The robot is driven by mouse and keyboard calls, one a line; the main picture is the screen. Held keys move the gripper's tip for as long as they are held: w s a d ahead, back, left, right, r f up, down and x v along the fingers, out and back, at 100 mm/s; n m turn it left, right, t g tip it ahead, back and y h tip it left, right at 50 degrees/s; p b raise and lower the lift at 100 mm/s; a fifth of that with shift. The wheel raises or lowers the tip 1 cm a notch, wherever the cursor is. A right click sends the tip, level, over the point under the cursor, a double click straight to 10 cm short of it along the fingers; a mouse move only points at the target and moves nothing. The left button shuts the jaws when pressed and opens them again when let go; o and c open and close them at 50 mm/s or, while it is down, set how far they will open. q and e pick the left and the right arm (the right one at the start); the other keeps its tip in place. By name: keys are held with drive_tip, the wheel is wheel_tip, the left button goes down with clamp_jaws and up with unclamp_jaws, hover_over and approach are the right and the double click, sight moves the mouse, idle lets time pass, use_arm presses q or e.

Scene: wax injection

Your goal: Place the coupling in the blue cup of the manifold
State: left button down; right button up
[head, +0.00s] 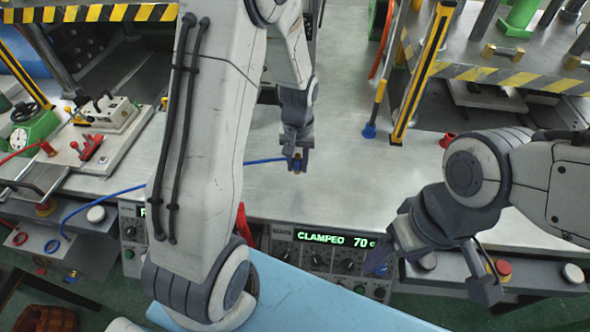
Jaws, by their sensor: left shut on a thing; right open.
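My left gripper (297,163) is shut on a small piece, mostly hidden between its fingers, at the end of a blue hose (115,193). This piece appears to be the coupling. It is held over the metal bench, and its height is hard to judge. A small blue cup-like part (369,131) stands to its right, at the foot of a yellow and black post. A red cup-like part (447,140) is farther right. I cannot tell the manifold's full outline. My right gripper (433,275) is open and empty, above the front control panel.
A control panel (325,256) reads "CLAMPED 70" along the bench's front edge. Striped guard posts (424,70) and a press-like frame stand at the upper right. A fixture with a red clamp (88,147) is at left. The middle bench top (335,185) is clear.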

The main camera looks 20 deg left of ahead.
sight(295, 180)
use_arm(q)
drive_tip(key=shift+w+a+f, duration=0.15)
drive_tip(key=shift+a+f, duration=0.3)
drive_tip(key=shift+a, duration=0.05)
wheel_tip(295, 180, down, 3)
drive_tip(key=shift+f+p, duration=0.2)
drive_tip(key=shift+p, duration=0.15)
drive_tip(key=shift+f, duration=0.15)
drive_tip(key=shift+f, duration=0.2)
drive_tip(key=c, duration=0.6)
unclamp_jaws()
drive_tip(key=shift+r, duration=0.1)
